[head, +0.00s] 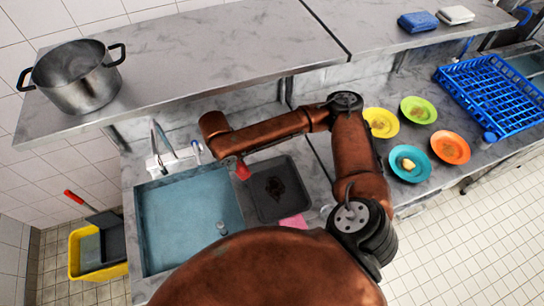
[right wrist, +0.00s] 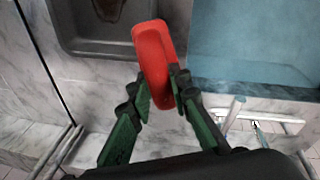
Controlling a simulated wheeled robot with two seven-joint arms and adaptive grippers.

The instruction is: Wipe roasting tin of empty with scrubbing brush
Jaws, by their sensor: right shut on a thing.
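The roasting tin (head: 259,207) is a dark grey rectangular pan on the counter right of the sink, with a dark brown stain on its floor. Its edge also shows at the top left of the right wrist view (right wrist: 75,40). My right gripper (right wrist: 163,95) is shut on the red scrubbing brush (right wrist: 152,48). The brush also shows in the head view (head: 243,170), near the tin's upper left corner. The brush's underside is hidden. My left gripper is out of view.
A blue-floored sink (head: 190,225) with a tap (head: 160,145) adjoins the tin. A pink cloth or sponge (head: 294,221) lies below the tin. Several coloured plates (head: 381,122) and a blue rack (head: 495,95) are at right. A shelf with a pot (head: 76,80) overhangs the back.

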